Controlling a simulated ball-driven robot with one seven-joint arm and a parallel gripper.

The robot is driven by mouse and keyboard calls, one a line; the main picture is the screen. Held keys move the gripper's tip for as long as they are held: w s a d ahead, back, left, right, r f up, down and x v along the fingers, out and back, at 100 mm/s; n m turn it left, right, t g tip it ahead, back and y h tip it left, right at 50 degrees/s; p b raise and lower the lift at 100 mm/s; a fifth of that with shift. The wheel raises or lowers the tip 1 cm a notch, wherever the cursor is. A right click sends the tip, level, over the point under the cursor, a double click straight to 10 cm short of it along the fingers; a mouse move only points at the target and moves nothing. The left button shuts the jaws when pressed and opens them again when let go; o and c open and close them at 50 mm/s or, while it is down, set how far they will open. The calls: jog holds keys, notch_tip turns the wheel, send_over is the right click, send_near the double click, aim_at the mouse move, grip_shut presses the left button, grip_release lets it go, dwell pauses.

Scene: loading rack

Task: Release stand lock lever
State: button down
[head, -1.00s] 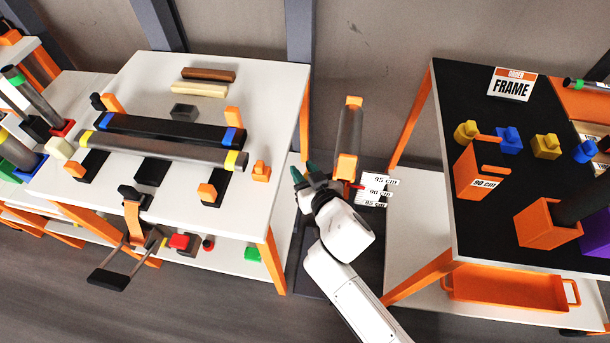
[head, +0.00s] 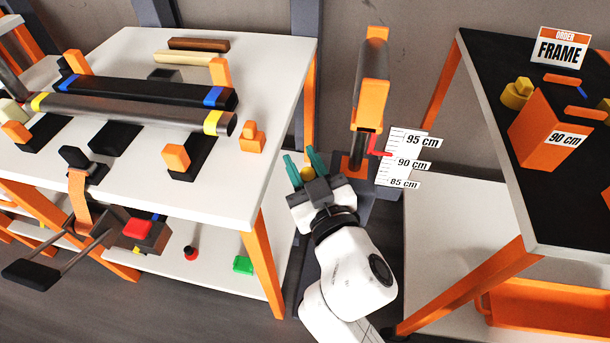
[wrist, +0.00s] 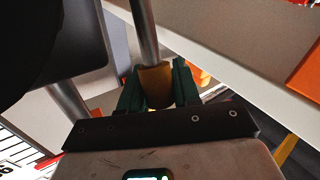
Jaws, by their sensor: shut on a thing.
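The stand has an orange-and-grey upright (head: 370,95) with a red pointer (head: 378,152) beside a height scale (head: 408,160). The pointer sits between the 95 and 90 cm marks. My gripper (head: 305,164), with green fingers, is just left of the stand's lower part. It is shut on a yellow knob (head: 307,173). In the wrist view my gripper (wrist: 157,84) has the yellow knob (wrist: 156,88) between its fingers, at the end of a metal rod (wrist: 145,30). The rod looks like the stand's lock lever; its far end is out of view.
A white table (head: 285,75) with dark and grey tubes stands close on the left. A black-topped table (head: 560,232) with an orange 90 cm box (head: 545,135) stands on the right. My arm is in the gap between them.

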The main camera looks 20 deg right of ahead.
jog(key=shift+s+a+f+n+t+b, duration=0.6)
jog(key=shift+s+t+b, duration=0.2)
jog(key=shift+b, duration=2.45)
jog(key=shift+s+r+b, duration=0.1)
jog(key=shift+b, duration=0.3)
jog(key=shift+a+r, duration=0.1)
jog(key=c, duration=0.9)
grip_release()
jog(key=s+b, duration=0.2)
jog(key=s, duration=0.1)
jog(key=s+f+b, duration=0.1)
jog(key=s+b, duration=0.1)
jog(key=s, duration=0.2)
jog(key=s+f+b, duration=0.1)
jog(key=s+b, duration=0.1)
jog(key=s, duration=0.1)
jog(key=shift+s+a+f+b, duration=0.2)
jog(key=shift+s+f+b, duration=0.05)
jog(key=shift+s+b, duration=0.1)
